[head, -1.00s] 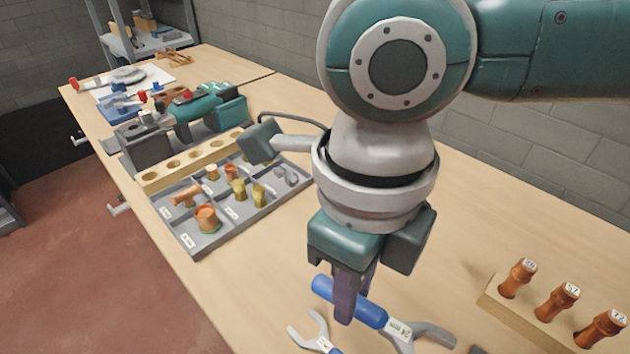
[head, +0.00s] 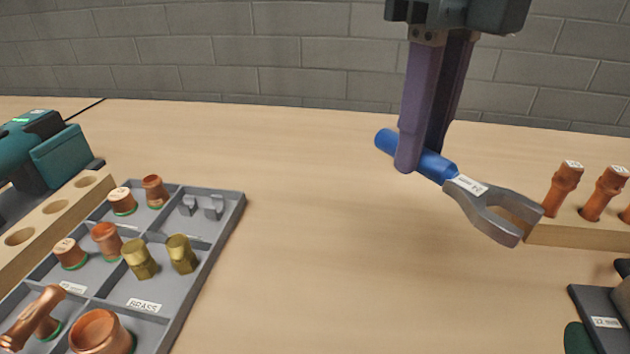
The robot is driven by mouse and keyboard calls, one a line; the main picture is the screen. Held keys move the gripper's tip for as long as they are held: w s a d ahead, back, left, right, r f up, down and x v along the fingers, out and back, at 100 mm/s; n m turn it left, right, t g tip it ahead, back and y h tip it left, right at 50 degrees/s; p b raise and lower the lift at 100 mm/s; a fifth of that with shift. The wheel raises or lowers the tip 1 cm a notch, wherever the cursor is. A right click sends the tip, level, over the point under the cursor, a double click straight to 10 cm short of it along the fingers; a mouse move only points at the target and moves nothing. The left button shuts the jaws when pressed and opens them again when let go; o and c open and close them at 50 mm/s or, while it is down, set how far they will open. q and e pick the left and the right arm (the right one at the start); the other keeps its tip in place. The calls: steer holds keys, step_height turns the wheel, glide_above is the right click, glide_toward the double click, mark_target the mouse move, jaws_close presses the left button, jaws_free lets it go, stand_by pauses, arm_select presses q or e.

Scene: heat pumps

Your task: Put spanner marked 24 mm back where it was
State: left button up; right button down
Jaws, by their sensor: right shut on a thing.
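The spanner (head: 440,176) has a blue handle, a white label and a grey open-ended head. My left gripper is not in view.
A grey compartment tray (head: 225,225) with copper and brass fittings lies at the left. A dark holder labelled 12 mm (head: 600,318) is at the lower right. The middle of the bench (head: 310,230) is clear.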

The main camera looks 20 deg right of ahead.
steer(key=b, duration=0.1)
glide_above(387, 284)
step_height(387, 284, down, 11)
steer(key=shift+s+f, duration=0.1)
steer(key=shift+f+b, duration=0.55)
steer(key=shift+f, duration=1.95)
steer(key=c, duration=0.8)
jaws_free()
steer(key=shift+f, duration=0.1)
steer(key=shift+o, duration=0.2)
step_height(387, 284, up, 12)
steer(key=shift+r+p, duration=0.15)
steer(key=shift+p, duration=0.7)
